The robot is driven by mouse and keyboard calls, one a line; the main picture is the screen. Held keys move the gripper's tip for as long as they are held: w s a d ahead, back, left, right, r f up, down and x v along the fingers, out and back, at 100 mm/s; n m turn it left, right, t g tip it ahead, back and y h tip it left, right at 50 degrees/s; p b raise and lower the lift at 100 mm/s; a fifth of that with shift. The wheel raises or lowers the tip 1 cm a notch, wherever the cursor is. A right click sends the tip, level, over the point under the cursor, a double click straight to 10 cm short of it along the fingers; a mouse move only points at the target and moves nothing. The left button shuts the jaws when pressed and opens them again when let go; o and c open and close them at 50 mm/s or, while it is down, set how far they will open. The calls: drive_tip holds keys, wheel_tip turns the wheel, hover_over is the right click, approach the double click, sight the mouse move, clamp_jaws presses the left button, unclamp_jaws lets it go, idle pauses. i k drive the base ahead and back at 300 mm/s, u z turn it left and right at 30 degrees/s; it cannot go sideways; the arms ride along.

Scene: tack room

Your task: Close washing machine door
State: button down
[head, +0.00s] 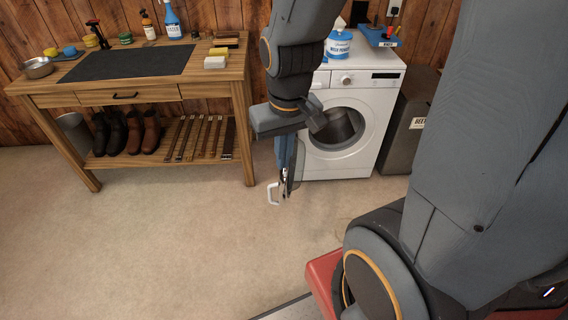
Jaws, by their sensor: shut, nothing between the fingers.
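The white washing machine (358,85) stands against the back wall, right of centre. Its round opening is uncovered and the dark drum (338,128) shows inside. My arm hides the machine's left front and part of the door.
A wooden workbench (160,88) with bottles, brushes and boots on its shelf stands to the left. A dark bin (408,125) stands right of the machine. A washing powder tub (338,46) and blue tray (378,36) sit on top. The floor (170,250) in front is clear.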

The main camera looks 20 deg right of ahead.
sight(285, 182)
drive_tip(key=z, duration=0.6)
drive_tip(key=i, duration=1)
